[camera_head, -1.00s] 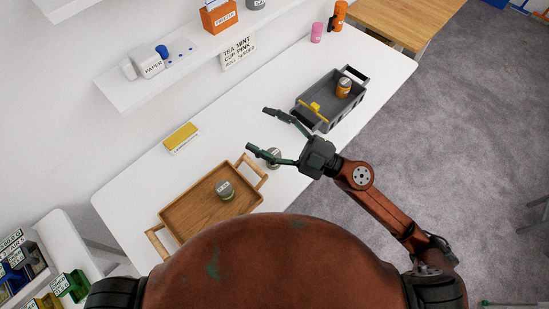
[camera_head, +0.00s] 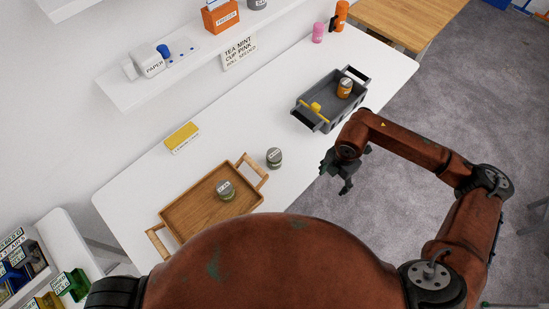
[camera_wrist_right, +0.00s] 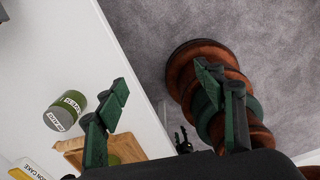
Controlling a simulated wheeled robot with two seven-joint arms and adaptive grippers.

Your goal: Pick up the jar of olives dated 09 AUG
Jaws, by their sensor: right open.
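A jar (camera_head: 274,157) with a grey lid stands on the white table, just right of the wooden tray. In the right wrist view, a jar (camera_wrist_right: 66,110) with a greenish body and white labels stands on the table, left of my fingers; its print is too small to read surely. A second, similar jar (camera_head: 226,192) stands in the wooden tray (camera_head: 180,216). The dates cannot be read. My right gripper (camera_head: 338,180) is open and empty, beyond the table's near edge and right of the loose jar. It also shows in the right wrist view (camera_wrist_right: 170,97). My left gripper is not in view.
A grey crate (camera_head: 312,122) with an orange jar (camera_head: 345,88) and a yellow item stands farther right on the table. A yellow box (camera_head: 182,137) lies near the wall. A shelf (camera_head: 130,98) overhangs the back. The table between loose jar and crate is clear.

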